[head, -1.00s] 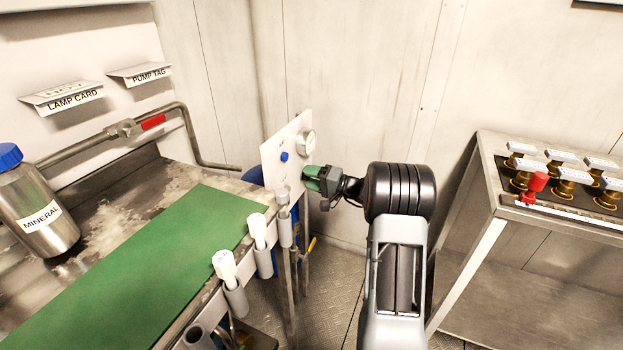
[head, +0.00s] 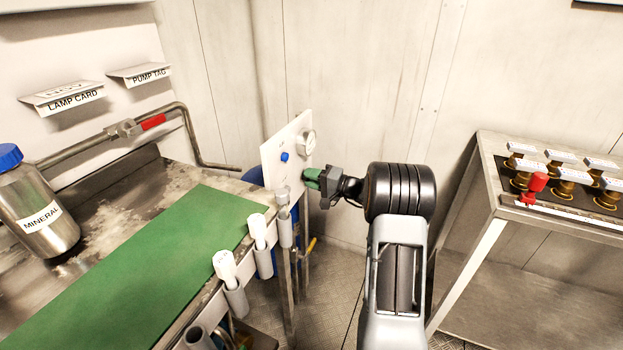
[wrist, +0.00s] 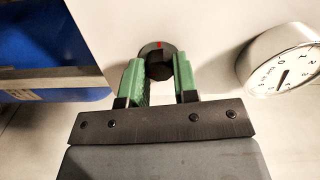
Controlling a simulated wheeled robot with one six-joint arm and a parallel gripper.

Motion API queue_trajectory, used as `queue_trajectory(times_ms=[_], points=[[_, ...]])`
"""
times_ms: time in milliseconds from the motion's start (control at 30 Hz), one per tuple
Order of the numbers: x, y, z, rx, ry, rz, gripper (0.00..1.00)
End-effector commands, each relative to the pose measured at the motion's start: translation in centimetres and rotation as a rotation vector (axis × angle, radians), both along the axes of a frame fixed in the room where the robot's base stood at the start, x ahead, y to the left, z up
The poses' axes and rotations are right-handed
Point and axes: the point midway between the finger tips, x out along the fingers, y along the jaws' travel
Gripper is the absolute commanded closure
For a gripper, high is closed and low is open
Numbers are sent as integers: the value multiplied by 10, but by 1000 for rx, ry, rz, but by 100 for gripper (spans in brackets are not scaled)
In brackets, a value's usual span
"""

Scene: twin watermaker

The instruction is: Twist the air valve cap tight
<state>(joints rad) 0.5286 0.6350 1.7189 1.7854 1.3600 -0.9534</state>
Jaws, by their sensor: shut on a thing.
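The air valve cap (wrist: 156,60) is a dark round knob with a red mark on top, on a white panel (head: 276,172). My gripper (wrist: 158,75) has its green fingers on both sides of the cap, shut on it, in the wrist view. In the head view my gripper (head: 313,178) reaches the lower right of the panel from the right, and its fingers hide the cap there. A round gauge (wrist: 285,62) sits to the right of the cap in the wrist view; it also shows above my gripper in the head view (head: 308,144).
A blue knob (head: 285,157) is on the panel, left of my gripper. A blue tank (wrist: 50,50) stands at the left in the wrist view. The bench with a green mat (head: 150,265) is left; a valve rack (head: 560,180) stands right. Floor between is clear.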

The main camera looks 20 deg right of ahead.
Motion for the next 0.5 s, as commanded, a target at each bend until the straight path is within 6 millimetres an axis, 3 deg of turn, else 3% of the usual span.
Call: queue_trajectory(times_ms=[500], points=[[0,0,1,335,309,0,96]])
